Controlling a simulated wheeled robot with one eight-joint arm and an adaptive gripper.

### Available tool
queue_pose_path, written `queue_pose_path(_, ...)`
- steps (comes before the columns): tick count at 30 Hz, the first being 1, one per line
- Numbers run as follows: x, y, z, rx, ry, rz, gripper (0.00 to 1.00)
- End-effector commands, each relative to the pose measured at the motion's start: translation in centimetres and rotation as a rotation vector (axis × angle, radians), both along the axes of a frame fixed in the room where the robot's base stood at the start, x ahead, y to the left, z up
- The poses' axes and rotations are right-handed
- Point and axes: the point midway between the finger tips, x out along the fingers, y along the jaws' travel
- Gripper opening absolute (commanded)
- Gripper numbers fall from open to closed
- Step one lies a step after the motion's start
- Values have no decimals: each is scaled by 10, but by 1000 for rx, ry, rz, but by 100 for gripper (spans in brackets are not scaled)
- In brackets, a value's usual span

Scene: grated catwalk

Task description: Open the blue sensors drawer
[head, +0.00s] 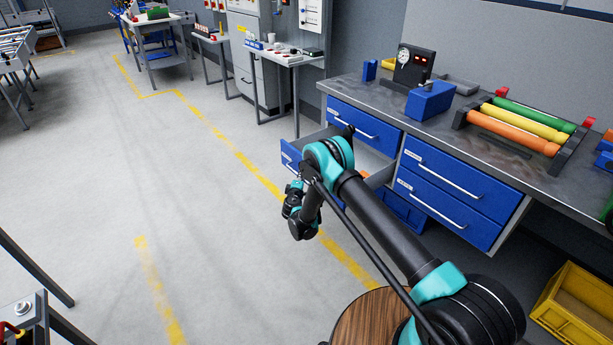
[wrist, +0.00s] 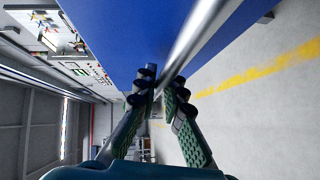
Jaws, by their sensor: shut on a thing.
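A blue drawer (head: 290,157) at the lower left of the workbench stands pulled out, its grey side and part of its inside showing. My arm hides much of its front, and its label is too small to read. In the wrist view the blue drawer front (wrist: 130,35) fills the top, with a pale bar handle (wrist: 190,38) crossing it. My gripper (wrist: 160,88) has its two fingers closed about the lower end of that handle. In the head view my gripper (head: 293,197) is at the drawer's front, its fingertips mostly hidden.
Above it is a shut blue drawer (head: 365,124); two more shut drawers (head: 440,190) are to the right. The workbench top (head: 385,93) carries a gauge box (head: 413,66) and coloured rollers (head: 520,125). A yellow crate (head: 575,310) stands lower right. The floor (head: 190,210) to the left is clear.

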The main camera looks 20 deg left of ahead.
Motion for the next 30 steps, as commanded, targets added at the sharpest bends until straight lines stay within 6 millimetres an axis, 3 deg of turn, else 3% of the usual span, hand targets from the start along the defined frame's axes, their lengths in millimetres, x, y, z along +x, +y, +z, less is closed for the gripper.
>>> queue_pose_path(18,-8,6,-1,-1,-2,-2,0)
queue_pose_path(19,-8,6,-1,-1,-2,-2,13)
queue_pose_path(23,-8,6,-1,0,-1,-1,29)
queue_pose_path(30,-8,7,-1,0,-1,-1,31)
